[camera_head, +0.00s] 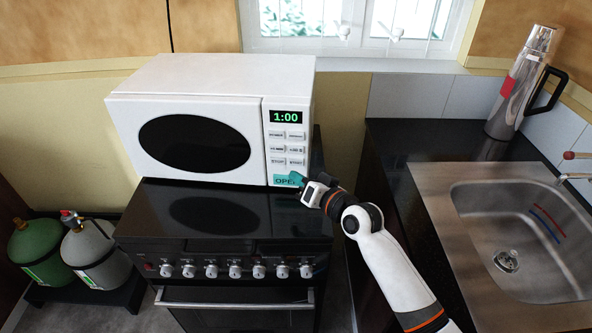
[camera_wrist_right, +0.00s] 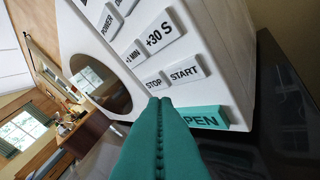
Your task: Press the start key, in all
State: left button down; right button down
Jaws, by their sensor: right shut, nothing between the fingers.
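A white microwave (camera_head: 200,85) stands on the black stove, its door shut and its display (camera_head: 286,117) reading 1:00 in green. The START key (camera_head: 297,162) sits at the lower right of its keypad; it also shows in the right wrist view (camera_wrist_right: 185,73), beside the STOP key (camera_wrist_right: 156,80). The teal OPEN key (camera_wrist_right: 203,118) is below. My right gripper (camera_head: 297,177) is shut and empty, its teal fingertips (camera_wrist_right: 160,100) just below the STOP and START keys. I cannot tell whether they touch the panel. My left gripper is not in view.
The stove top (camera_head: 215,215) is bare in front of the microwave. A sink (camera_head: 515,235) and a steel flask (camera_head: 525,80) are on the right. Two gas cylinders, green (camera_head: 38,252) and grey (camera_head: 92,255), stand at the lower left.

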aim_at(296, 162)
jog(key=shift+w+d+b, duration=0.1)
jog(key=shift+w+b, duration=0.3)
jog(key=shift+w, duration=0.45)
dwell(0.8)
jog(key=shift+w, duration=0.1)
dwell(0.6)
jog(key=shift+w, duration=0.35)
